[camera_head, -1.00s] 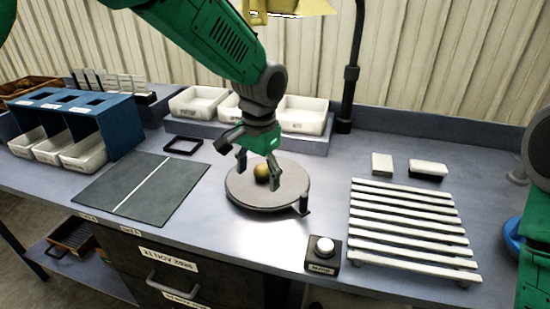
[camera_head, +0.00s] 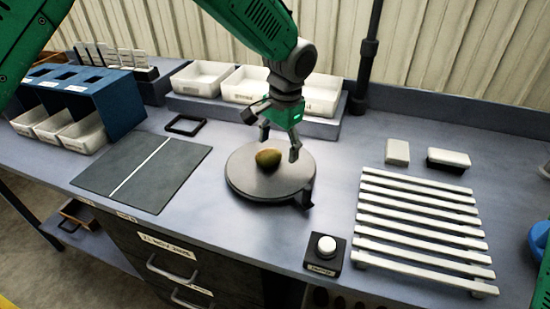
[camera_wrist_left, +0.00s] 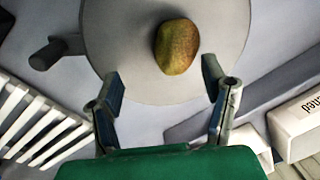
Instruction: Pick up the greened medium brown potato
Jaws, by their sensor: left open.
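A brown potato with a greenish tint (camera_head: 268,158) lies on the round grey turntable (camera_head: 245,183). In the left wrist view the potato (camera_wrist_left: 177,46) is brown with yellow-green patches and lies ahead of the fingertips, on the round plate (camera_wrist_left: 115,35). My left gripper (camera_head: 279,143) is above the turntable, its fingers pointing down. In the left wrist view my left gripper (camera_wrist_left: 160,80) is open and empty, the potato a little beyond the gap between its fingers. My right gripper is not in view; only a piece of green arm shows at the right edge.
A white slatted rack (camera_head: 420,222) and a black box with a white button (camera_head: 325,250) stand to the right. White bins (camera_head: 200,77) stand behind. A dark mat (camera_head: 143,172) and a blue stand (camera_head: 110,97) are at left. A small handle projects from the turntable's front right.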

